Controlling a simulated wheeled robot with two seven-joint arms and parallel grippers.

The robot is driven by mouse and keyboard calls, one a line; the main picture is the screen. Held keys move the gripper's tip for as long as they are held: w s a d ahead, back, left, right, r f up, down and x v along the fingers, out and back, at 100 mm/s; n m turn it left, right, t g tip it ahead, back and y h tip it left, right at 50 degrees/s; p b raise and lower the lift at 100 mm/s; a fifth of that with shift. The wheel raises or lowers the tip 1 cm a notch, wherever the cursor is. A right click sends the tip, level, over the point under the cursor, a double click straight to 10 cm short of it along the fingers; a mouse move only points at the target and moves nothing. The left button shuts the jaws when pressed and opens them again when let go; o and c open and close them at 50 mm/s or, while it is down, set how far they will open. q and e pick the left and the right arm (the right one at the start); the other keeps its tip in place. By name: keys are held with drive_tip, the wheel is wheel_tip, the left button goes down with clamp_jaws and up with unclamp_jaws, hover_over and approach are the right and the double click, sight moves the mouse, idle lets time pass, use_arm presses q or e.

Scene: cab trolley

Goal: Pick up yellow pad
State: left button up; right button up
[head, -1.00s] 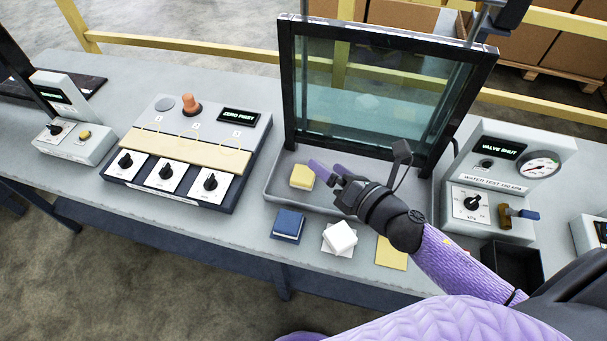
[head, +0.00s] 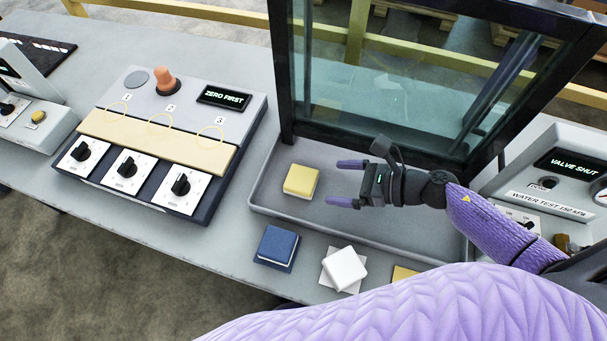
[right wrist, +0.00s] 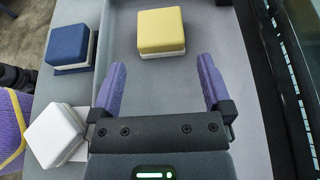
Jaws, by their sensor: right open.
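The yellow pad (head: 301,181) is a small block with a yellow top and a pale base. It lies in the grey tray (head: 345,220) below the framed glass pane. My right gripper (head: 347,183) is open, with its two purple fingers pointing at the pad from the right in the head view. In the right wrist view the yellow pad (right wrist: 161,33) sits ahead of the open fingers (right wrist: 163,82), roughly centred between them, with a gap to the fingertips. Nothing is between the fingers. My left gripper is not in view.
A blue pad (head: 277,246) and a white pad (head: 343,268) lie on the table in front of the tray. The framed glass pane (head: 420,80) stands behind the tray. A knob panel (head: 165,140) is at left, a valve box (head: 545,185) at right.

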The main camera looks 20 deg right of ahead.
sight(304, 179)
drive_tip(key=b+x, duration=0.1)
drive_tip(key=x, duration=0.8)
drive_tip(key=shift+r, duration=0.25)
drive_tip(key=c, duration=1)
